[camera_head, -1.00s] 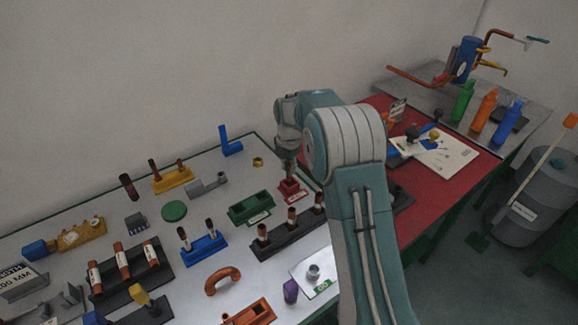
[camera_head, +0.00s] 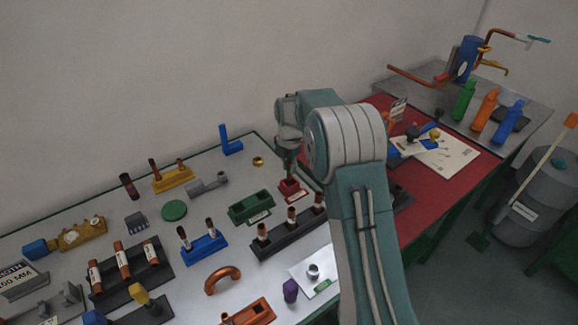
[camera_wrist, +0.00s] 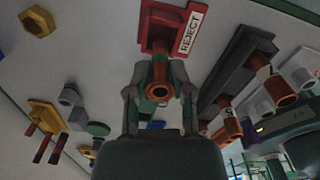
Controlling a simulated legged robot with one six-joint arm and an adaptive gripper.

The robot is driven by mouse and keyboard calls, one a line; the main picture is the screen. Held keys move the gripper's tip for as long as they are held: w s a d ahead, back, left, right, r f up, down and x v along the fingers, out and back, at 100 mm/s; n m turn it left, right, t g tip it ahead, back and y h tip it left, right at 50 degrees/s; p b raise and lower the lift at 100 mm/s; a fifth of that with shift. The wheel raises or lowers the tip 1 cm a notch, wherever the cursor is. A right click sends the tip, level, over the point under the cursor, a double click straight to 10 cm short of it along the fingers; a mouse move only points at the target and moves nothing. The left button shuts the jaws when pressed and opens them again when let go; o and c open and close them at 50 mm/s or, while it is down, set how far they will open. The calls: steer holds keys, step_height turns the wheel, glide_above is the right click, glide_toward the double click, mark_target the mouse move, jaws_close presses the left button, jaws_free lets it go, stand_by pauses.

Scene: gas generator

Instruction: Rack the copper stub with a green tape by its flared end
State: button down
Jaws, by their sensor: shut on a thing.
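My gripper (camera_wrist: 158,90) is shut on a copper stub (camera_wrist: 159,72), whose open ring end faces the wrist camera. In the head view the arm hangs down over the red block (camera_head: 292,190), and the fingers are mostly too small to make out. A black rack (camera_head: 268,250) with three upright copper stubs stands just in front of it.
A green block (camera_head: 250,208) and a blue rack with two stubs (camera_head: 206,249) stand to the left. A yellow rack (camera_head: 174,180) and a grey fitting (camera_head: 207,184) are farther back. A white card with a ring (camera_head: 319,273) lies in front. A red mat (camera_head: 440,192) is at right.

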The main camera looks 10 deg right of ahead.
mark_target(289, 179)
steer(key=shift+f, duration=2.05)
steer(key=shift+c, duration=2)
jaws_free()
